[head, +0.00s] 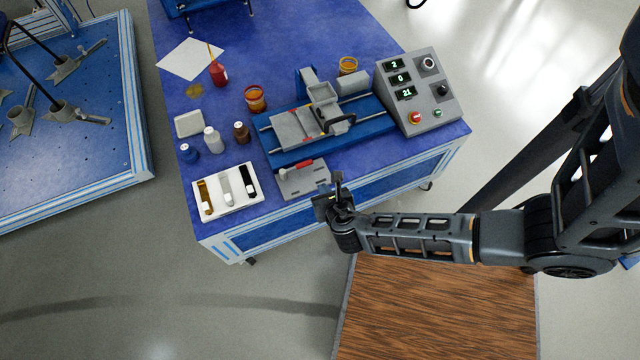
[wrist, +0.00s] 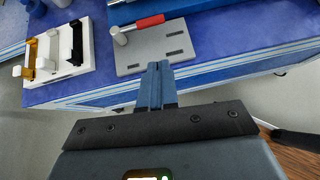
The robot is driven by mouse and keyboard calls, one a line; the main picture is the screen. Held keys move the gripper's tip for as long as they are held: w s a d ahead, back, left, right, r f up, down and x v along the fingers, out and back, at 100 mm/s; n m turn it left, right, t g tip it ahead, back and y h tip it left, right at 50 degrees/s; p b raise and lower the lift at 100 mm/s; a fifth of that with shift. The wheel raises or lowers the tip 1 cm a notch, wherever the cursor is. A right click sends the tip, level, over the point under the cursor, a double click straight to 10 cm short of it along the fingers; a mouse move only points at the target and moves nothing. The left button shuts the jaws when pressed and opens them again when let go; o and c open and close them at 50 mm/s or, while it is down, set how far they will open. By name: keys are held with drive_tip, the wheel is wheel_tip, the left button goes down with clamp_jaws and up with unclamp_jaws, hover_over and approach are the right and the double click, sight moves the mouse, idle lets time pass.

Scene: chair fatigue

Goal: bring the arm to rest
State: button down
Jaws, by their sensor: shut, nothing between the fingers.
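My gripper (head: 337,188) is at the end of my arm, which reaches in from the right in the head view. It is just off the near edge of the blue workbench (head: 300,35), close to a grey plate (head: 303,181) with a red-handled tool on it. In the wrist view my gripper's two fingers (wrist: 157,84) are together with nothing between them. They point toward the bench edge below the grey plate (wrist: 155,50). The height of the fingers relative to the bench top is hard to tell.
On the bench are a white tray (head: 229,209) with several strips, small bottles, a blue-railed machine (head: 325,125) and a control box (head: 419,90) with lit displays. A wood-topped surface (head: 440,305) lies below my arm. A blue perforated table (head: 75,130) stands at left. Grey floor between is clear.

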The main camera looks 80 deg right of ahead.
drive_tip(key=shift+s+a+r, duration=0.15)
idle(0.5)
